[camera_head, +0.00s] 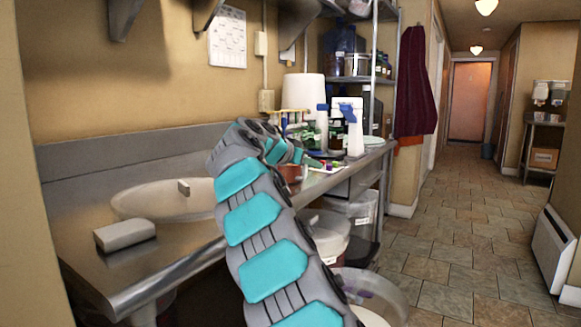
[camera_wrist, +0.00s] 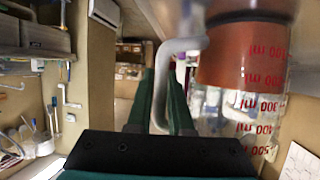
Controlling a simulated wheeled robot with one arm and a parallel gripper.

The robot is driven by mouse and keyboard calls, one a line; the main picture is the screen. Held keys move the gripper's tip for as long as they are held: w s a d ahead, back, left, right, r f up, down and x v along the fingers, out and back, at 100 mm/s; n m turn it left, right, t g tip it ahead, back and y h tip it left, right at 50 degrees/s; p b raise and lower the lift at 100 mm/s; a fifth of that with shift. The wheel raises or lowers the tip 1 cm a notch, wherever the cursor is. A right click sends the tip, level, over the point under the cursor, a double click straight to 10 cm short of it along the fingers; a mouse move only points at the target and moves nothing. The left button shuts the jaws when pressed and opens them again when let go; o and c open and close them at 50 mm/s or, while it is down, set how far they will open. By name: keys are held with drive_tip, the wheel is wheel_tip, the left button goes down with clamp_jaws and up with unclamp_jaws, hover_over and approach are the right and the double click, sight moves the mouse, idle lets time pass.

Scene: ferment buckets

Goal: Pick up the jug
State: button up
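The jug (camera_wrist: 262,88) is clear, with red ml marks and red-brown contents, at the right of the wrist view. It appears upside down there, its contents toward the top. Its pale handle (camera_wrist: 183,44) bends down between the two dark green fingers of my gripper (camera_wrist: 162,80). The fingers lie on either side of the handle; I cannot tell whether they press on it. In the head view my arm hides the fingers and most of that spot. A red-brown patch (camera_head: 292,173) beside my wrist may be the jug.
The steel counter (camera_head: 190,262) holds a large pale round lid or basin (camera_head: 150,198) and a grey block (camera_head: 124,234). A white spray bottle (camera_head: 354,130) and several bottles stand close beyond my wrist. Buckets (camera_head: 328,232) stand below. The tiled floor (camera_head: 455,245) at right is clear.

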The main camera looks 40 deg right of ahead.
clamp_jaws()
idle(1.1)
